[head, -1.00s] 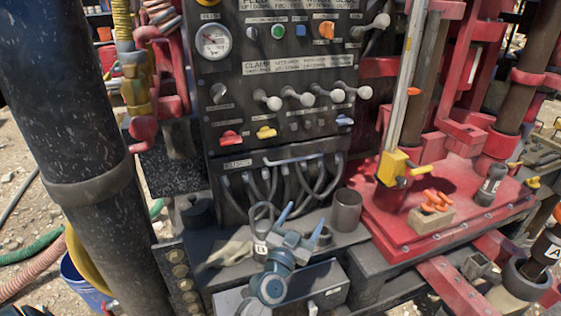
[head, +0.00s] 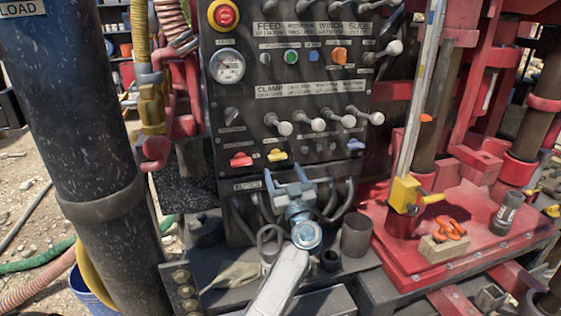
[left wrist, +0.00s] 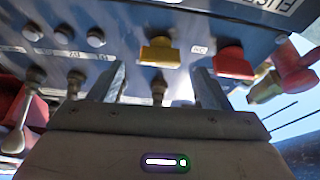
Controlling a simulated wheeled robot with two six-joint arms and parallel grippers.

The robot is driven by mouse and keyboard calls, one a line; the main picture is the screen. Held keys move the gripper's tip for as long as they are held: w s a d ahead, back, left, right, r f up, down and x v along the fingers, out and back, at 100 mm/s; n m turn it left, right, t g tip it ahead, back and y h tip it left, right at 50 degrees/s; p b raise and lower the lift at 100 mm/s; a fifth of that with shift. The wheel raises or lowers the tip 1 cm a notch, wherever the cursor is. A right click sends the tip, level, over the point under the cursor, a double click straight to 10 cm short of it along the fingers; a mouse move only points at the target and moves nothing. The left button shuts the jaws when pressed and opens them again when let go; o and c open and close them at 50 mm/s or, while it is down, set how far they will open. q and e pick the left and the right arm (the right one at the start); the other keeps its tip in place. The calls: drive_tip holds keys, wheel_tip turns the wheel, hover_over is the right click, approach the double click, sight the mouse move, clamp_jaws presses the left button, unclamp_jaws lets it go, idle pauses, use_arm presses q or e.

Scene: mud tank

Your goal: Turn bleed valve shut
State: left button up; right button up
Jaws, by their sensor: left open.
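A dark control panel (head: 300,115) stands ahead, with a row of red (head: 241,159), yellow (head: 277,155) and blue (head: 355,144) valve handles. I cannot read which one is the bleed valve. My left gripper (head: 287,172) is open and empty, just below this row in the head view. In the left wrist view, the panel is upside down. The yellow handle (left wrist: 157,50) lies beyond the gap between my open fingers (left wrist: 159,72), and the red handle (left wrist: 234,62) lies right of them. I see no contact with either. My right gripper is out of view.
White-knobbed levers (head: 318,124) project above the handles, and dark hoses (head: 340,205) hang below. A grey cup (head: 356,235) stands on the ledge. A thick black pipe (head: 85,130) stands left.

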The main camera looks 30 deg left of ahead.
sight(277, 156)
use_arm(q)
drive_tip(key=shift+x, duration=1.9)
drive_tip(key=c, duration=1)
